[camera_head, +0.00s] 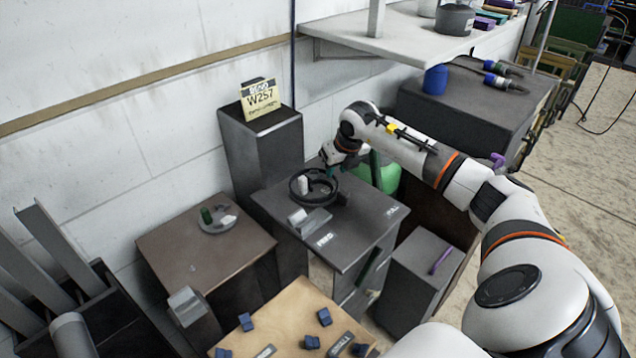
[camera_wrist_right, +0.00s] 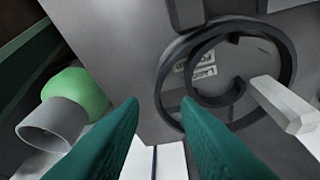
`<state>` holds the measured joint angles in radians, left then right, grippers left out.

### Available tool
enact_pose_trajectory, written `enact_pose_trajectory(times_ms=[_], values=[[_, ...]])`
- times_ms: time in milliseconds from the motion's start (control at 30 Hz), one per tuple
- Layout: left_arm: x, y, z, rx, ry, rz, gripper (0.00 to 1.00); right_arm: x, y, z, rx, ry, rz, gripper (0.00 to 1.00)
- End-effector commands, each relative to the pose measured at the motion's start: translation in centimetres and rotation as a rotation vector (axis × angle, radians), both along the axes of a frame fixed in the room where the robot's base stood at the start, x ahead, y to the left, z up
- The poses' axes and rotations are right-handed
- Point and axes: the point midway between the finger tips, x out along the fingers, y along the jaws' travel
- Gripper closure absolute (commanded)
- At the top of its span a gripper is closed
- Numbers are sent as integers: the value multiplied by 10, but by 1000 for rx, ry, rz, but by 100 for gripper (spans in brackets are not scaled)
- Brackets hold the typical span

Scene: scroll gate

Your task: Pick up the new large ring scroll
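A dark ring scroll (camera_head: 292,188) lies on the dark grey table in the middle of the head view. In the right wrist view the ring scroll (camera_wrist_right: 164,85) shows as a thick dark outer ring with a smaller curl inside. A pale post (camera_head: 303,185) stands within its outline, and a pale bar (camera_wrist_right: 285,102) shows there in the wrist view. My right gripper (camera_head: 332,168) is just behind the ring's far right side. In the wrist view its teal fingers (camera_wrist_right: 162,103) are apart with nothing gripped between them; the ring is ahead and right. My left gripper is out of view.
The grey table (camera_head: 365,225) also bears a pale block (camera_head: 310,221). A dark pedestal with a W257 sign (camera_head: 262,97) stands behind left. A green object (camera_head: 385,175) is beside the right arm. A brown table (camera_head: 185,255) holds a round dish; a wooden table (camera_head: 285,318) holds several blue blocks.

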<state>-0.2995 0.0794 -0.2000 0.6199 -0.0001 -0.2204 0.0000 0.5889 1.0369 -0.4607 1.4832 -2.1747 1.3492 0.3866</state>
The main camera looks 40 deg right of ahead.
Motion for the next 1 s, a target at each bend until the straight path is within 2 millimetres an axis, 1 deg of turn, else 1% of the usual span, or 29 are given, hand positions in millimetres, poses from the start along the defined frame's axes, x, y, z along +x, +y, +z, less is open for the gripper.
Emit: enact_pose_trajectory(times_ms=[33, 100, 200, 400, 433, 467, 600, 1000], values=[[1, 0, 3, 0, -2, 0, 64, 3, 0, -6, 4, 1, -2, 70], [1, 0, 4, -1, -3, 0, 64, 6, -1, -14, 2, 2, -1, 70], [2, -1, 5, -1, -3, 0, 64, 8, -2, -19, 2, 0, -1, 70], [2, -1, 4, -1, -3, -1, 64, 8, -2, -20, 0, 0, -1, 70], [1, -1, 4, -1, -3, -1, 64, 8, -2, -20, 0, 0, -1, 72], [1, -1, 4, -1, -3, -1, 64, 8, -2, -20, 0, -1, -1, 77], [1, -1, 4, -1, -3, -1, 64, 8, -2, -20, 0, -1, -1, 100], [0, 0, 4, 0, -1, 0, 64, 9, -3, -17, -1, -4, -1, 100]])
